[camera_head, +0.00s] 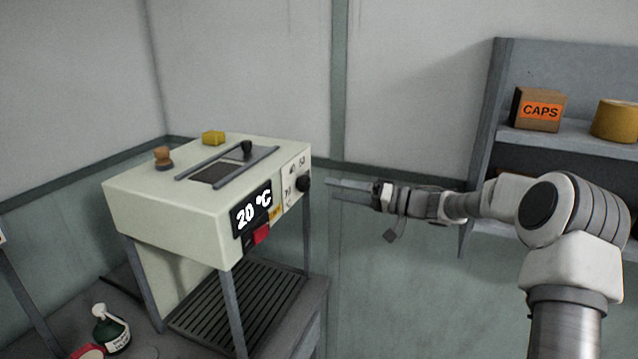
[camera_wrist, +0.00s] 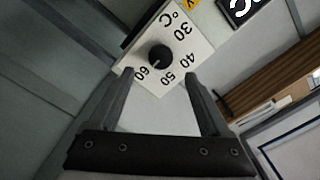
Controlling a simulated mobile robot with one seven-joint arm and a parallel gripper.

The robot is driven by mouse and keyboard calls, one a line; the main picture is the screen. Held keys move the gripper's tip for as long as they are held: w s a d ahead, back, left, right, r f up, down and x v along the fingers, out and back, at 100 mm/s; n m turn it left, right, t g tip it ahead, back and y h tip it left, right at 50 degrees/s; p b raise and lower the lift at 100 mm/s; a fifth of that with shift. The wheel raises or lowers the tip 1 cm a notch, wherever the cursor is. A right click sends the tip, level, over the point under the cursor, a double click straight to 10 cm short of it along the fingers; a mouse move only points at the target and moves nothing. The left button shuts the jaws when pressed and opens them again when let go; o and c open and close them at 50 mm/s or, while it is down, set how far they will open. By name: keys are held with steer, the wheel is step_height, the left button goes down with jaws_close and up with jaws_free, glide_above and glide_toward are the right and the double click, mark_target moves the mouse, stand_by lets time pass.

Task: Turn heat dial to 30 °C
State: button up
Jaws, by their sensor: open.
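The heat dial is a round black knob (camera_head: 303,184) on the right end of the cream press's front face. In the wrist view the dial (camera_wrist: 160,56) sits on a white scale plate (camera_wrist: 184,62) marked °C, 30, 40, 50 and 60. A faint light mark on the knob seems to point toward the 60 side; it is too small to be sure. The display (camera_head: 252,212) reads 20 °C. My gripper (camera_head: 328,183) is open and empty just right of the dial. In the wrist view its fingertips (camera_wrist: 159,76) flank the dial's near side, apart from it.
The cream press (camera_head: 165,205) stands on legs over a slatted grate (camera_head: 225,305). A red button (camera_head: 261,234) lies below the display. A yellow block (camera_head: 213,138) and a wooden knob (camera_head: 163,157) are on top. A shelf (camera_head: 585,140) holds a CAPS box (camera_head: 538,110) at right.

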mark_target(308, 184)
steer(key=x, duration=0.6)
steer(key=shift+a, duration=0.35)
jaws_close()
